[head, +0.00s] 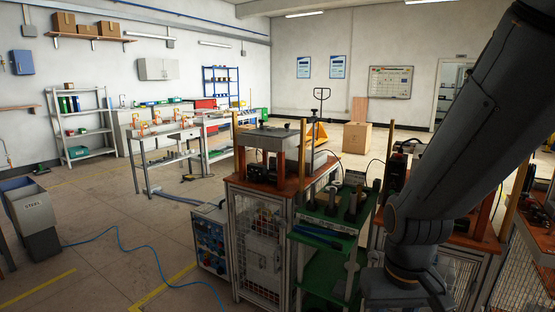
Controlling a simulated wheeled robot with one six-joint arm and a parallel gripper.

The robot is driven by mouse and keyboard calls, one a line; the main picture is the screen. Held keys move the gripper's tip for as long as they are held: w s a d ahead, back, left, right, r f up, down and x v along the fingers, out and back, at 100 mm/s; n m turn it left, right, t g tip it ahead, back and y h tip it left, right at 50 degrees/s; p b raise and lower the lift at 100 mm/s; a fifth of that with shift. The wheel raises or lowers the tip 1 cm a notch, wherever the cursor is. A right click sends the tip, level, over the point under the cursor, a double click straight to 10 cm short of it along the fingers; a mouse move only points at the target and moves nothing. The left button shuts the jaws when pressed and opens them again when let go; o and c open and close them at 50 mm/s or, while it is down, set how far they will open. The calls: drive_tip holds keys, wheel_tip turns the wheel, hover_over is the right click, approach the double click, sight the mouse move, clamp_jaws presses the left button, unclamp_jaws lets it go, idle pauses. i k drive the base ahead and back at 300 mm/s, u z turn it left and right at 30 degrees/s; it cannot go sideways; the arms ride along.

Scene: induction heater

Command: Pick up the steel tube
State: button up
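Several grey cylindrical metal pieces (352,207) stand upright on the green trolley (314,213) in the lower middle of the head view. They are small and dark here, and I cannot tell which of them is the steel tube. My dark grey arm fills the right side of the view, just right of the trolley. My gripper does not show, so its opening and anything in it are hidden.
A caged machine with a wooden top (262,225) stands left of the trolley, with a control box (211,243) beside it. A blue hose (122,228) lies on the floor. A grey steel bin (35,222) stands far left. Open floor lies between.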

sight(332, 197)
drive_tip(key=u, duration=0.35)
drive_tip(key=i, duration=1.5)
drive_tip(key=z, duration=0.85)
drive_tip(key=i, duration=0.3)
drive_tip(key=z, duration=0.15)
